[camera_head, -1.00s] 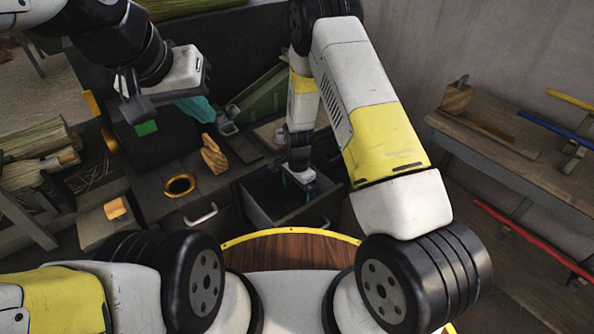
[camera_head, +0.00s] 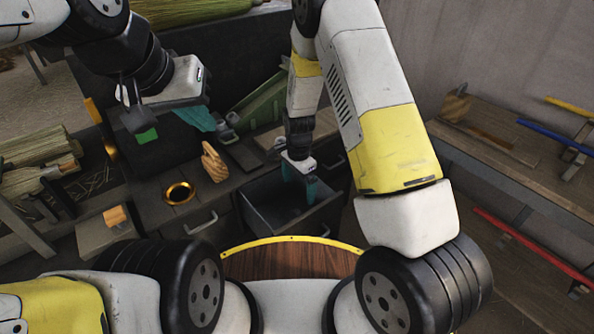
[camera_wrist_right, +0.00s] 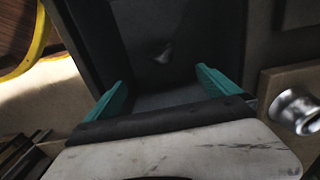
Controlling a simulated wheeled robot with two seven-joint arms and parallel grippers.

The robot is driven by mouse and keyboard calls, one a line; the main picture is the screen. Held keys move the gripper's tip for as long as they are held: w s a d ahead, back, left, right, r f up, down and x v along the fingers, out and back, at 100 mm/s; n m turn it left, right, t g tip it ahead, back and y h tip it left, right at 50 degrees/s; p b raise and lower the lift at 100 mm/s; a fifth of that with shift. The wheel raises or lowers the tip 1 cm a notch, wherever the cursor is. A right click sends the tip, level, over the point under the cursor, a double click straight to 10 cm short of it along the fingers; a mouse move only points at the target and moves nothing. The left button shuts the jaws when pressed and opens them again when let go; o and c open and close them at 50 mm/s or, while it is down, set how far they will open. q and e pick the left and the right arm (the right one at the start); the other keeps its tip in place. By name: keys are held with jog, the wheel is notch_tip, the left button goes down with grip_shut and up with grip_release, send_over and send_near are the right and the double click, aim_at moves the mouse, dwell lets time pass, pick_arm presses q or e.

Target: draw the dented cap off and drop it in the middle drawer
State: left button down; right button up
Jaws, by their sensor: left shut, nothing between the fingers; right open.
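The open middle drawer (camera_head: 262,212) stands between two shut fronts with handles. My right gripper (camera_head: 300,188) is open and empty above it, teal fingers pointing down. The wrist view shows the drawer's dark inside (camera_wrist_right: 160,20) between the spread fingers (camera_wrist_right: 160,80). A small dull piece, perhaps the dented cap (camera_wrist_right: 160,54), lies on the drawer floor; it is too dark to be sure. My left gripper (camera_head: 200,118) is shut and empty over the bench at the left, apart from the drawer. A bright metal tube end (camera_wrist_right: 295,112) shows at the right in the wrist view.
A wooden hand (camera_head: 213,162), a brass ring (camera_head: 178,193) and a wooden block (camera_head: 116,215) stand on the bench. Broom bristles (camera_head: 40,143) lie at the left. A green sloping tool (camera_head: 258,103) is behind. A side bench (camera_head: 500,145) is along the right wall.

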jog(key=shift+r, duration=2.25)
jog(key=s+d+r+n+t+y, duration=0.1)
jog(key=s+d+r+n, duration=0.15)
jog(key=r, duration=0.75)
jog(key=s+d+r+n+t+y, duration=0.1)
jog(key=s+d+r+n, duration=0.15)
jog(key=r, duration=0.85)
jog(key=s+d+r+n+t, duration=0.2)
jog(key=s+d+r+n, duration=0.1)
jog(key=s+r, duration=0.3)
jog(key=s+d+r+n+t, duration=0.2)
jog(key=s+r, duration=0.4)
jog(key=s, duration=0.4)
jog(key=shift+s+d+r+n, duration=0.2)
jog(key=shift+s+d+n, duration=0.05)
jog(key=shift+d+n, duration=0.55)
jog(key=shift+c, duration=0.4)
